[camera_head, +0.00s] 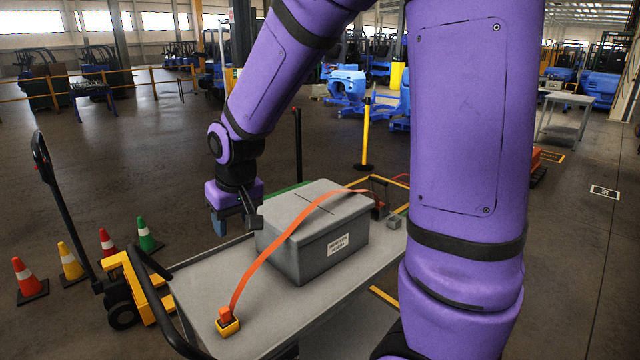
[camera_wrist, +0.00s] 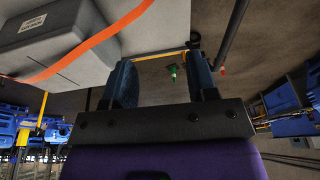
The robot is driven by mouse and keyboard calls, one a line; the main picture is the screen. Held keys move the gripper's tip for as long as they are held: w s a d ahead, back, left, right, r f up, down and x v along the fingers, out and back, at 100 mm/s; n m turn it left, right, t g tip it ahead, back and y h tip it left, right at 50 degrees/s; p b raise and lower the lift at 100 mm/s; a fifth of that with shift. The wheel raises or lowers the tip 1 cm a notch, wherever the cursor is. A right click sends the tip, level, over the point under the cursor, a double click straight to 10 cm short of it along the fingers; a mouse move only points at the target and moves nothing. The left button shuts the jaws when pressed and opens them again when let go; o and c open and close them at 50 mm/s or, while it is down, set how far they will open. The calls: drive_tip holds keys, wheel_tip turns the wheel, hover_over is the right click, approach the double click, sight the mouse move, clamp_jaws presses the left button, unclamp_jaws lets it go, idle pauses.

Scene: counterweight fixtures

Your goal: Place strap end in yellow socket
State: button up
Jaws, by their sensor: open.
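The orange strap (camera_head: 282,243) runs over the lid of a grey box (camera_head: 318,245) and down to the cart's near left corner. Its orange end (camera_head: 225,314) stands in the yellow socket (camera_head: 229,328), a small open block on the cart top; how deep it sits I cannot tell. My gripper (camera_head: 236,226) is beside the box's left side, over the cart's far left edge, well apart from the socket. In the wrist view its blue fingers (camera_wrist: 160,65) are spread with nothing between them. The strap (camera_wrist: 95,42) also shows there across the box (camera_wrist: 60,30); the socket does not.
The grey cart top (camera_head: 205,290) is clear between box and socket. A dark cart handle (camera_head: 165,300) rises at its near left. A yellow pallet jack (camera_head: 143,287) and several traffic cones (camera_head: 72,262) stand left. A yellow post (camera_head: 366,135) stands behind.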

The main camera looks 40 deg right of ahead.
drive_tip(key=s+d+r+t, duration=0.1)
drive_tip(key=s+d+r, duration=0.1)
drive_tip(key=s+r, duration=0.5)
drive_tip(key=s+d+r+t, duration=0.1)
drive_tip(key=s+r, duration=0.6)
drive_tip(key=s, duration=0.7)
drive_tip(key=shift+d, duration=0.4)
drive_tip(key=shift+s+d, duration=0.1)
